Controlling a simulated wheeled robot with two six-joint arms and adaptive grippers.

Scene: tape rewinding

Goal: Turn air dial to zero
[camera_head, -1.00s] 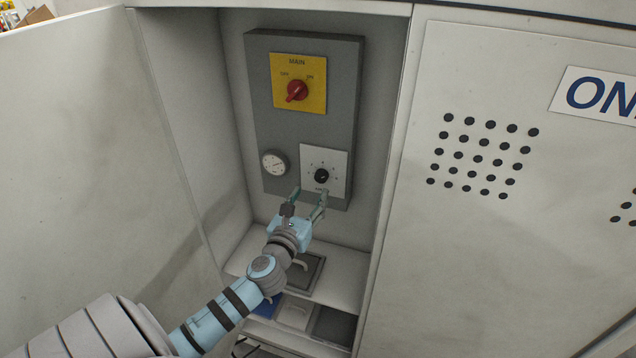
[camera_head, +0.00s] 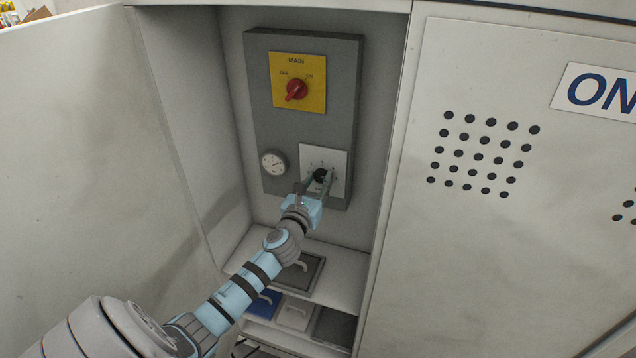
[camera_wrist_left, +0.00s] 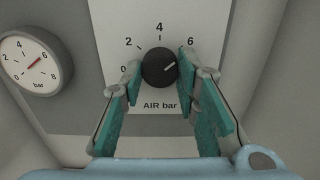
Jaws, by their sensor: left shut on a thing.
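The air dial (camera_head: 320,174) is a round black knob on a white plate marked "AIR bar" with a scale from 0. In the left wrist view the dial (camera_wrist_left: 160,68) has a pale mark pointing up and right, towards the 6. My left gripper (camera_head: 319,181) is at the dial, one finger on each side, shut on it. In the wrist view the left gripper's fingers (camera_wrist_left: 160,75) flank the knob left and right. The round pressure gauge (camera_wrist_left: 34,70) left of the dial has a red needle pointing up and right, near 6. My right gripper is not in view.
The plate (camera_head: 340,158) sits on a grey box (camera_head: 345,100) inside a cabinet recess. A red main switch (camera_head: 296,89) on a yellow plate is above. Cabinet walls stand close on both sides. A shelf (camera_head: 340,275) with a dark lidded panel lies below.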

